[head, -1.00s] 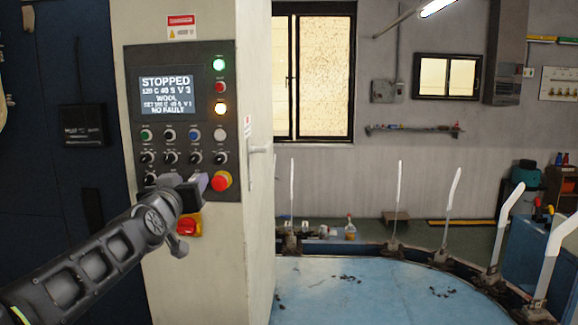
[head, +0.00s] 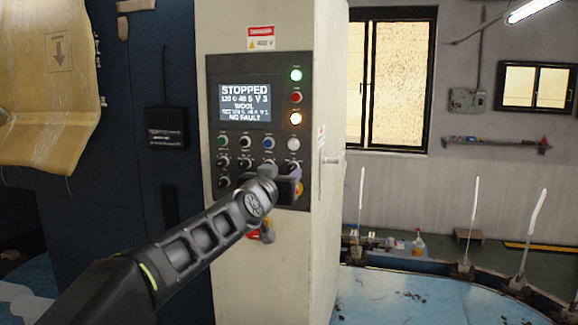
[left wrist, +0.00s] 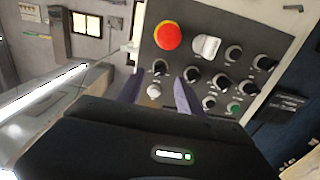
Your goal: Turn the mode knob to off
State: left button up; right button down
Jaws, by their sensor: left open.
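The grey control panel (head: 212,130) is on a cream cabinet, with a screen reading STOPPED. Black knobs sit in rows below it, including a left one (head: 222,160); their labels are too small to read, so I cannot tell which is the mode knob. My left gripper (head: 283,178) is at the panel's lower right, open, hiding some controls. In the left wrist view its purple fingers (left wrist: 158,92) are apart, with a black knob (left wrist: 160,68) and a white button (left wrist: 153,90) showing between them. Contact cannot be told. My right gripper is not in view.
A red stop button (left wrist: 168,36) and a pale grey rectangular control (left wrist: 206,46) are close to the fingers. A blue round table (head: 400,295) with upright white forms stands at the right.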

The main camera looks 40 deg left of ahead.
aim_at(290, 169)
pick_arm(q)
jog(key=p+x, duration=0.1)
jog(key=x, duration=0.3)
jog(key=shift+w, duration=0.1)
jog(key=shift+c, duration=0.5)
grip_shut()
